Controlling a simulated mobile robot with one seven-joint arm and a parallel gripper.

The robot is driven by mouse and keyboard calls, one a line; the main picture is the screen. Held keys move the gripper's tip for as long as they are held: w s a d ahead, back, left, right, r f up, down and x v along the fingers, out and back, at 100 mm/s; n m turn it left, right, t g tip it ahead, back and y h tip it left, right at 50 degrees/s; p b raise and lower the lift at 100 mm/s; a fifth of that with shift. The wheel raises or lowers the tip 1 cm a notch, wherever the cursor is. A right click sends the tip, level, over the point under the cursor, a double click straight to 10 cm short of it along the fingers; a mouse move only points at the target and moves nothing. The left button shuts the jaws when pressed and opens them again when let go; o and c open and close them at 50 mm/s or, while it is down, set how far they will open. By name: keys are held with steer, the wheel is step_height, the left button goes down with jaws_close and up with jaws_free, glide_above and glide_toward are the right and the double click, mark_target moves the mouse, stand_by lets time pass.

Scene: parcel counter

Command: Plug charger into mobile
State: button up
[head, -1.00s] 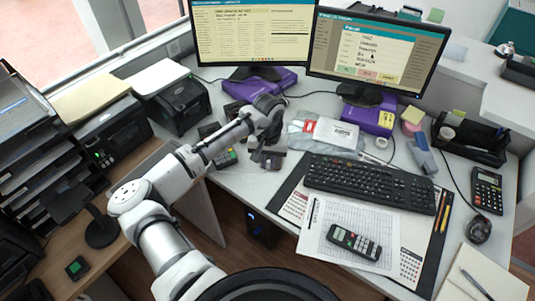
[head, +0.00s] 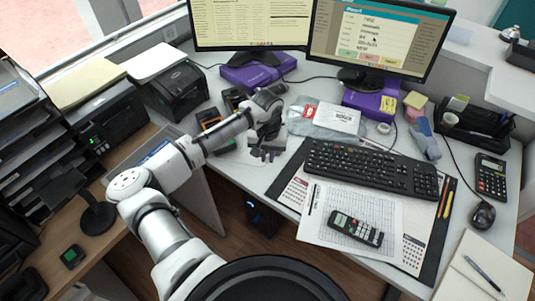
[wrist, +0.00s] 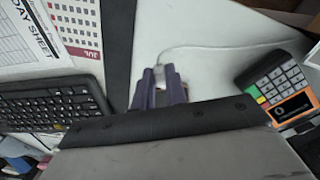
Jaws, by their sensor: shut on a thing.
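My gripper (head: 264,155) is low over the desk, left of the keyboard. In the wrist view its two dark purple fingers (wrist: 160,85) are close together, with a small pale piece between the tips that looks like the charger's cable end (wrist: 158,72). A thin white charger cable (wrist: 215,46) runs from there to the right across the desk. A dark keypad handset (head: 355,229), possibly the mobile, lies face up on the printed sheet. A keypad device with an orange-edged screen (wrist: 278,88) is right of the fingers in the wrist view. The cable end's shape is mostly hidden.
The keyboard (head: 370,170) is right of my gripper, beside the printed sheet (head: 385,215). A white parcel (head: 335,118) lies behind it. Printers (head: 172,90) and a tray rack (head: 25,130) stand left. The mouse (head: 482,215) and calculator (head: 491,176) are far right.

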steer(key=shift+f+b, duration=1.55)
steer(key=shift+f, duration=0.4)
steer(key=shift+w+d, duration=0.1)
steer(key=shift+w, duration=0.6)
steer(key=shift+w+d+p, duration=0.1)
steer(key=shift+w+p, duration=0.35)
steer(key=shift+w, duration=0.25)
steer(key=o, duration=0.8)
steer(key=shift+o, duration=0.2)
step_height(320, 180, up, 14)
steer(key=b, duration=0.2)
steer(key=shift+f+b, duration=0.15)
steer(key=shift+b, duration=0.2)
stand_by(0.4)
